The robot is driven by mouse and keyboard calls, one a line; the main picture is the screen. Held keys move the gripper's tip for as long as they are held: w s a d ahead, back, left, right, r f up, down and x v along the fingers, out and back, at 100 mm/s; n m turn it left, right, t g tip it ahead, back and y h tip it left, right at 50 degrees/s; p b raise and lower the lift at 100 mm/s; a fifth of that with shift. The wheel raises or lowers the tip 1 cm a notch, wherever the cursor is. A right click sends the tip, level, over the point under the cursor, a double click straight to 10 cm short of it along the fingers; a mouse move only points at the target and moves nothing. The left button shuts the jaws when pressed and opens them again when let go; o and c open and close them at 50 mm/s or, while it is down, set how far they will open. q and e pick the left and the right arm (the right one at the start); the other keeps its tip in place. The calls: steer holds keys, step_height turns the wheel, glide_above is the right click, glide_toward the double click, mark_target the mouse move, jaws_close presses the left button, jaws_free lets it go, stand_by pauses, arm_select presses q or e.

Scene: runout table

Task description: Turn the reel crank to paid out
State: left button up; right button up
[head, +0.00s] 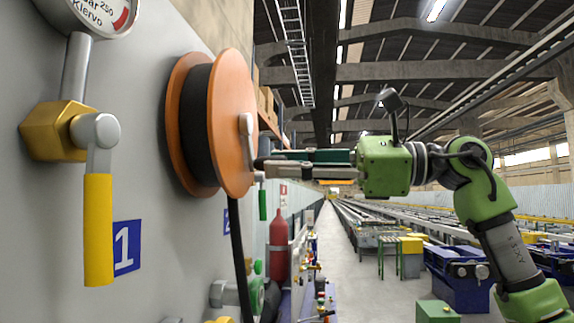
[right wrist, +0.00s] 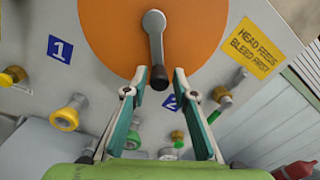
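The orange reel (head: 232,110) with black hose (head: 194,128) wound on it is mounted on the grey wall panel at the left. Its grey crank (head: 246,136) hangs downward from the hub on the disc's face; it also shows in the right wrist view (right wrist: 154,36). The dark crank knob (right wrist: 159,77) is at the crank's lower end. My right gripper (right wrist: 160,72) is open, with the knob between its fingertips and a visible gap on each side. In the head view the right gripper (head: 266,164) reaches the knob from the right. My left gripper is out of view.
A valve with a yellow handle (head: 98,228) and a gauge (head: 100,14) are on the panel at near left. Blue signs "1" (head: 127,247) and "2" (right wrist: 170,102) mark the panel. A red cylinder (head: 279,248) stands beyond the reel. The aisle floor (head: 345,270) is clear.

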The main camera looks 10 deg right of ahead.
stand_by(0.3)
steer(key=v, duration=1.2)
steer(key=shift+f, duration=0.1)
